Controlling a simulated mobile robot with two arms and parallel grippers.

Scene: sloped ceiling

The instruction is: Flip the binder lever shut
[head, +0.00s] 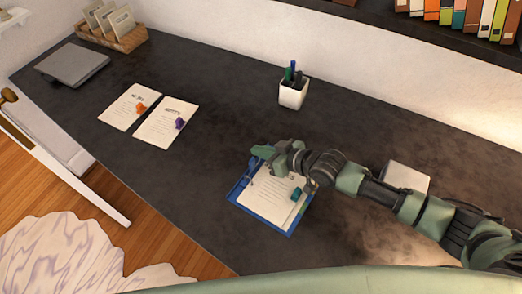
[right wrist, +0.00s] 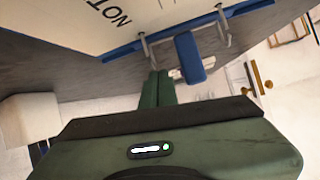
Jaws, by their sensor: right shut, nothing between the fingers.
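The blue binder (head: 238,196) lies on the dark desk with white paper on it and a small teal item (head: 296,194) on the paper. In the right wrist view the binder's blue edge (right wrist: 125,48) has two metal posts, with a blue lever (right wrist: 190,58) between them that seems to stick out from the binder. My right gripper (head: 258,152) is over the binder's far edge and covers the lever in the head view. Its green fingers (right wrist: 158,88) are together and empty, just beside the lever; contact is unclear. My left gripper is not in view.
A white pen cup (head: 293,95) stands behind the binder. Two paper sheets (head: 130,106) with clips, a closed grey laptop (head: 72,64) and a card holder (head: 112,37) are at the left. A pale pad (head: 404,178) lies near my right arm.

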